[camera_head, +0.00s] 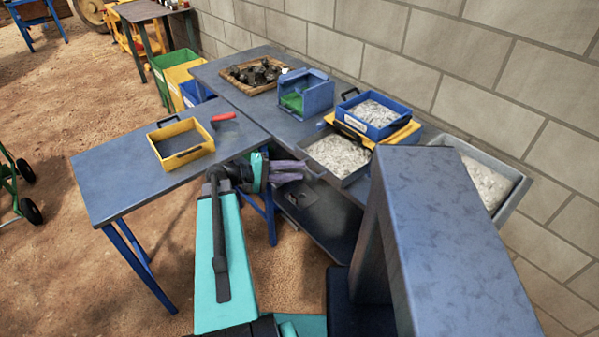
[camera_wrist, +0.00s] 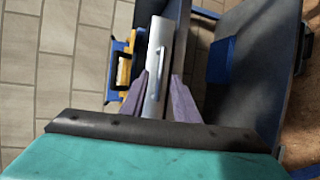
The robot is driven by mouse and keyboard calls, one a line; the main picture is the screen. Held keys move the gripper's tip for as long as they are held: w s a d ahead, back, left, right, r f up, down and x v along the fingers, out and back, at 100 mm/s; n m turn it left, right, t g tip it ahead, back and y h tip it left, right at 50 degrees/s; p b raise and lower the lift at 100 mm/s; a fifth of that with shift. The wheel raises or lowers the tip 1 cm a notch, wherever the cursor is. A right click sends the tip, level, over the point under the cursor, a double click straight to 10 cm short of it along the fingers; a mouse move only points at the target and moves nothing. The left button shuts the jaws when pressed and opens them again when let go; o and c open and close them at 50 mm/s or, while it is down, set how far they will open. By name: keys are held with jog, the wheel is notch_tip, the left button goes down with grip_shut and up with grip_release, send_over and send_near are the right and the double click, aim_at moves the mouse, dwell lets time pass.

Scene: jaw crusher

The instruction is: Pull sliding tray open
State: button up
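A grey tray of pale gravel (camera_head: 338,153) sits at the right end of the blue tables, beside the large blue-grey machine body (camera_head: 450,240). In the wrist view, a grey panel with a bar handle (camera_wrist: 158,62), apparently the tray's front, lies straight ahead. My gripper (camera_head: 302,170) is just left of the tray in the head view. Its two purple fingers (camera_wrist: 159,85) stand apart, one on each side of the panel in the wrist picture. The fingers look open and empty. The fingertips seem short of the handle; contact cannot be told.
A blue tray of gravel (camera_head: 373,114) stands on a yellow tray (camera_head: 405,133) behind the grey tray. A blue bin (camera_head: 306,92) and a wooden tray of dark lumps (camera_head: 256,73) stand farther back. An empty yellow tray (camera_head: 181,142) and a red-handled tool (camera_head: 224,117) lie left.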

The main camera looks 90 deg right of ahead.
jog(key=b+v, duration=0.2)
jog(key=v, duration=0.9)
jog(key=shift+w, duration=0.3)
jog(key=shift+a, duration=0.1)
